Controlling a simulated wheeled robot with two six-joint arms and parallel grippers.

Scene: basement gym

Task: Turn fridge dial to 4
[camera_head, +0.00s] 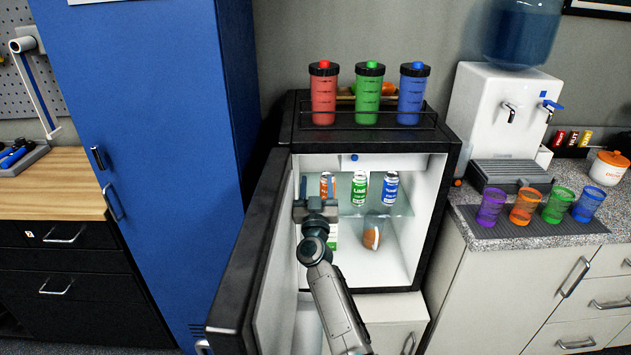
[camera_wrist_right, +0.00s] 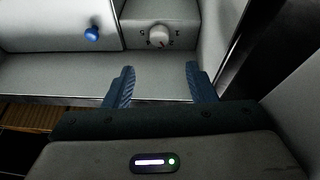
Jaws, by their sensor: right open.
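The black mini fridge (camera_head: 372,140) stands open, its door (camera_head: 265,245) swung out to the left. I cannot make the dial out in the head view. My right gripper (camera_head: 315,210) is at the left part of the fridge opening. In the wrist view my right gripper (camera_wrist_right: 159,76) is open and empty, its fingers apart, with the dial beyond the gap, not touched. My left gripper is not in view.
A blue knob (camera_wrist_right: 92,34) sits beside the dial. A glass shelf (camera_head: 345,209) inside holds cans, including a green can (camera_head: 360,188) and a blue can (camera_head: 390,188), close to my gripper. Three bottles, including a green bottle (camera_head: 368,95), stand on top. A blue locker (camera_head: 150,130) is left.

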